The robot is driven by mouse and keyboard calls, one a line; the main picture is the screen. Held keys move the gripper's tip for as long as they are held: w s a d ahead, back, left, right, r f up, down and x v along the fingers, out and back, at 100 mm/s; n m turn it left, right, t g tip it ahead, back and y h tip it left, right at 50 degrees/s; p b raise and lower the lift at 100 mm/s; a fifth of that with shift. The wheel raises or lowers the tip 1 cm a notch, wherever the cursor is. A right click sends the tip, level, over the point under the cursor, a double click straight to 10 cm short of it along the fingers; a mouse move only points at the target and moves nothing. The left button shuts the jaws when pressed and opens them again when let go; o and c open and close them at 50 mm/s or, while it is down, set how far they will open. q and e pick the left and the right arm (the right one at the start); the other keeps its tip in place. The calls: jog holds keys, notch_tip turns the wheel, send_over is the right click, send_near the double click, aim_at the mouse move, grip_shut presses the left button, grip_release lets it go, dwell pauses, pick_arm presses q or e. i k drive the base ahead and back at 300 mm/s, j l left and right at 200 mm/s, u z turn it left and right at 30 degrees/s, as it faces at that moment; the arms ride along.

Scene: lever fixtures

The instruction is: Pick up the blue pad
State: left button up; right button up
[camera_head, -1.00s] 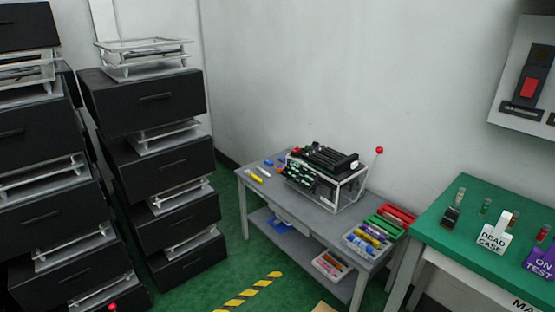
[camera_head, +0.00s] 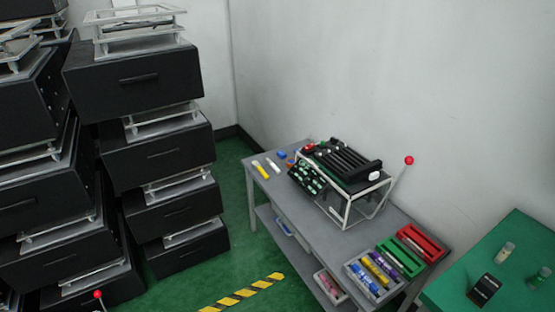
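A small blue object (camera_head: 281,155), which may be the blue pad, lies on the far left part of the grey table (camera_head: 270,184), beside a white marker-like piece and a yellow one. It is too small to tell its exact form. Another blue item (camera_head: 284,227) shows on the table's lower level, partly hidden by the tabletop. Neither of my grippers is in view.
A black rack device (camera_head: 343,162) in a white frame stands mid-table, near a red-knobbed lever (camera_head: 408,160). Coloured trays (camera_head: 422,244) sit at the right end. Black drawer stacks (camera_head: 158,155) stand left. Green floor with a striped line (camera_head: 243,293) lies between. A green table (camera_head: 510,262) is at right.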

aim_at(282, 155)
jog(key=i+l+u, duration=0.1)
jog(key=u, duration=2.8)
jog(key=z, duration=2.9)
jog(key=i+j+z, duration=0.1)
jog(key=i, duration=0.35)
jog(key=j, duration=0.1)
